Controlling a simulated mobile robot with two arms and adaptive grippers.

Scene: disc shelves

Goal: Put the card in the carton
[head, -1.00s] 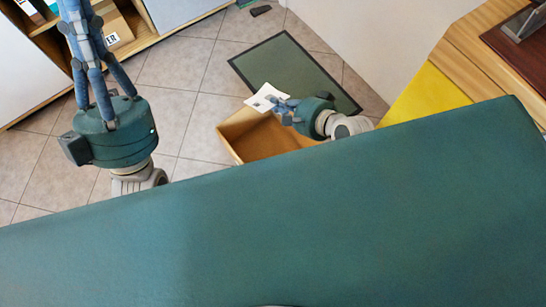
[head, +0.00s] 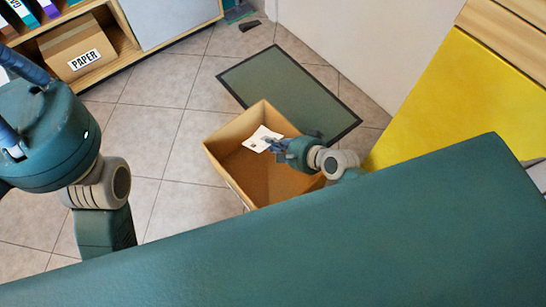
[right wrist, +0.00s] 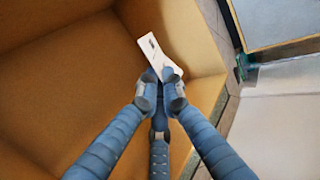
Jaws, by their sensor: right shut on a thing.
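The white card (head: 261,137) has a dark mark and is held at one end by my right gripper (head: 275,148). The card also shows in the right wrist view (right wrist: 150,47), pinched between the blue fingertips (right wrist: 161,84). The open brown carton (head: 262,180) stands on the floor. The card and fingers overlap the carton's opening; the wrist view shows carton walls (right wrist: 60,38) around them. I cannot tell how deep the card is.
A dark green mat (head: 290,90) lies behind the carton. A shelf at upper left holds a box marked PAPER (head: 80,55) and several binders. A yellow panel (head: 430,95) stands at right. Tiled floor (head: 150,130) left of the carton is clear.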

